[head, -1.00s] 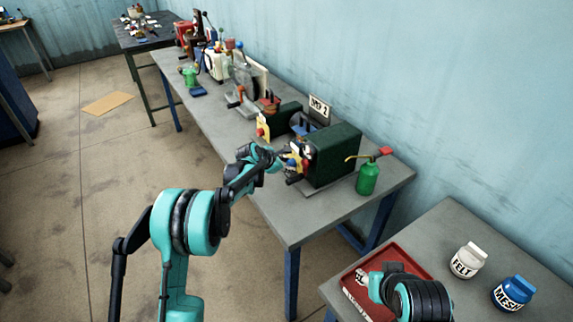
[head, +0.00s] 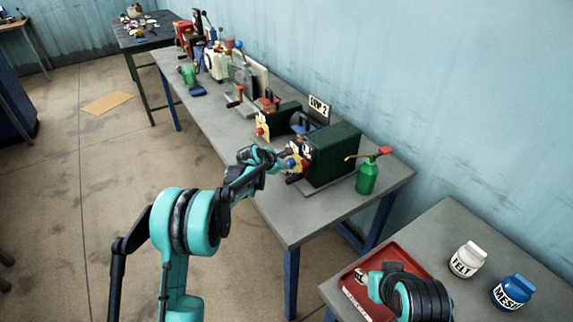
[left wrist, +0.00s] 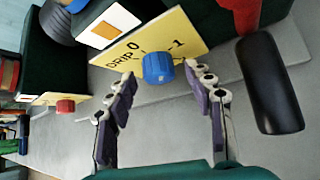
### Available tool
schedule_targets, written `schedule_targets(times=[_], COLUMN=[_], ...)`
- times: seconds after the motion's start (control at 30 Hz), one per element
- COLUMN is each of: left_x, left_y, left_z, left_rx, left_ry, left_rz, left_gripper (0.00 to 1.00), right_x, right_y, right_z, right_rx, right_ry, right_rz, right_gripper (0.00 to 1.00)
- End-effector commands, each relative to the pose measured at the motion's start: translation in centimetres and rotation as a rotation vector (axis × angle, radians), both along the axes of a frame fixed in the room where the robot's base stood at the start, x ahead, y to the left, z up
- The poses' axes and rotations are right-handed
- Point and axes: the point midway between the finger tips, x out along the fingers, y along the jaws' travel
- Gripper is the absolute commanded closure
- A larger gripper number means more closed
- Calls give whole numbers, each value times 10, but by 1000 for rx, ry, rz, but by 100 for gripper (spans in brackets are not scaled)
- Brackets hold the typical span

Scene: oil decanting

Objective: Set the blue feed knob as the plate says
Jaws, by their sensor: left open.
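The blue feed knob (left wrist: 157,68) sits on a yellow dial plate (left wrist: 150,40) marked "DRIP", "0" and "1". The knob also shows in the head view (head: 290,163), on the front of the dark green machine (head: 333,155). My left gripper (left wrist: 166,82) is open and faces the knob, which shows between its fingertips and appears clear of both. It also shows in the head view (head: 279,157). A white sign (head: 319,107) above the machine ends in "2"; its word is small and looks like "DRIP" or "STEP". The knob's pointer is unclear.
A black cylindrical handle (left wrist: 271,82) stands right of the knob in the left wrist view. A green oil can (head: 367,178) stands beside the machine. A red tray (head: 402,256) and two jars, FELT (head: 467,261) and MESH (head: 513,293), are on the near table.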

Motion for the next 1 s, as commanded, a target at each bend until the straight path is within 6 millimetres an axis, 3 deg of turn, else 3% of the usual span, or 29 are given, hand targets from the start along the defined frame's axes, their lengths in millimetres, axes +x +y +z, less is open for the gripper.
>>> schedule_targets(times=[0.17, 0.63, 1.0], left_x=[-9, -69, -78], left_y=[6, 43, 48], left_z=[9, 68, 77], left_rx=[0, 1, 0], left_ry=[-1, 0, 0], left_rz=[1, 1, 0], left_gripper=[47, 47, 47], right_x=[0, 0, 0], right_y=[0, 0, 0], right_z=[0, 0, 0], right_rx=[0, 0, 0], right_ry=[0, 0, 0], right_rz=[0, 0, 0], right_gripper=[60, 60, 60])
